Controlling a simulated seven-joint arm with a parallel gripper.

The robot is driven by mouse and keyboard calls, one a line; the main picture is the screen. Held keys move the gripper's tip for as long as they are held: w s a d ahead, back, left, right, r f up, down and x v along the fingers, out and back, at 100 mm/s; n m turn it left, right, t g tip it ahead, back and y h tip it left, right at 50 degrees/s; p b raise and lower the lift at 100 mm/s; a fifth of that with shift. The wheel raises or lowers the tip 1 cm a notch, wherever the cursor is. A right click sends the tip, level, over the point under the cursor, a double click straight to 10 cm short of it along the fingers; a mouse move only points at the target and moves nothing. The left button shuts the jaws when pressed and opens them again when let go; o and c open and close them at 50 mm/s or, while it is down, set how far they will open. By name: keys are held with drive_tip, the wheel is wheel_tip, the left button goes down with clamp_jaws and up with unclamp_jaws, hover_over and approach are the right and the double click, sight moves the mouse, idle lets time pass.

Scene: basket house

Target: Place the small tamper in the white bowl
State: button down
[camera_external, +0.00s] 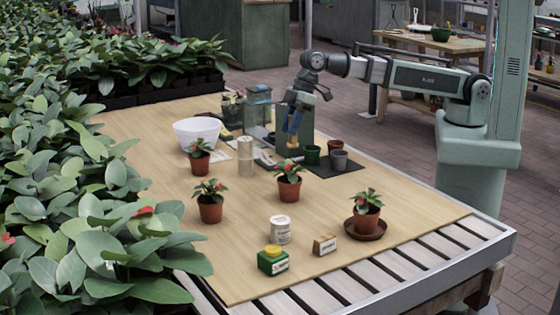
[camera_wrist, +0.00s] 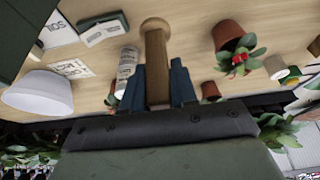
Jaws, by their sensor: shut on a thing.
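The small tamper (camera_wrist: 156,48), a light wooden piece with a rounded knob end, is held between the blue fingers of my gripper (camera_wrist: 158,82) in the wrist view. My gripper (camera_external: 294,124) is shut on it above the table in the external view, where the tamper (camera_external: 292,141) shows only small below the fingers. The white bowl (camera_external: 197,131) stands at the table's far left side, left of my gripper and apart from it. The bowl also shows at the left edge of the wrist view (camera_wrist: 38,92). Its inside is mostly hidden in both views.

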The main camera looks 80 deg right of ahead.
drive_tip(key=shift+r, duration=0.3)
drive_tip(key=w+d+r+m, duration=0.1)
drive_tip(key=w+d+r, duration=0.1)
drive_tip(key=w+d, duration=0.6)
drive_tip(key=w+d+r+m, duration=0.1)
drive_tip(key=w+d+r, duration=0.15)
drive_tip(key=w, duration=0.95)
drive_tip(key=w+d+r+m, duration=0.2)
drive_tip(key=w+d, duration=0.4)
drive_tip(key=w, duration=0.4)
drive_tip(key=w+a+r+n, duration=0.1)
drive_tip(key=w+a+n, duration=0.1)
drive_tip(key=w+n, duration=0.2)
drive_tip(key=w, duration=0.3)
drive_tip(key=shift+r, duration=0.15)
wheel_tip(320, 180, down, 11)
drive_tip(key=shift+r, duration=0.1)
